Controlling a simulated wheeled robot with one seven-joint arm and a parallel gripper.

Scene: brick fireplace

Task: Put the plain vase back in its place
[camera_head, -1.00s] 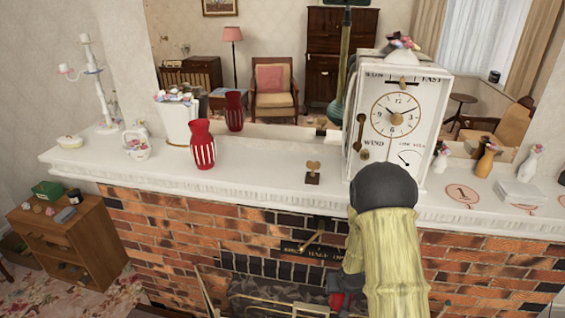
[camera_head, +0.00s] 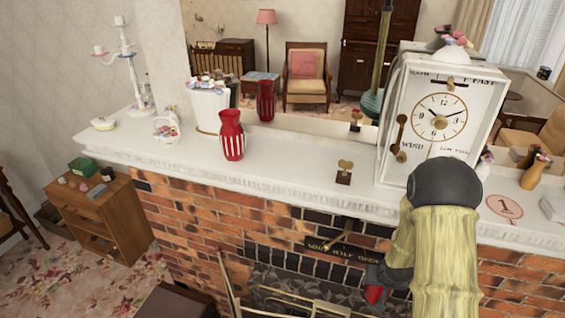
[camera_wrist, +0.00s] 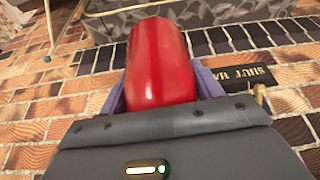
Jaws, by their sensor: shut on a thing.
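A plain, glossy red vase (camera_wrist: 158,62) is held between the purple fingers of my gripper (camera_wrist: 160,88) in the wrist view. Its lower part is hidden by the gripper body. In the head view only a small red part of it (camera_head: 373,294) shows below my arm, in front of the brick fireplace and lower than the mantel. A red vase with white stripes (camera_head: 232,135) stands upright on the white mantel shelf (camera_head: 290,172), left of the middle, with its reflection in the mirror behind.
A white clock box (camera_head: 440,118) stands behind my arm on the mantel. A small brass key-like piece (camera_head: 344,172) is left of it, and a round disc marked 1 (camera_head: 505,207) lies to its right. The shelf between striped vase and brass piece is clear. A fire guard (camera_head: 300,300) stands below.

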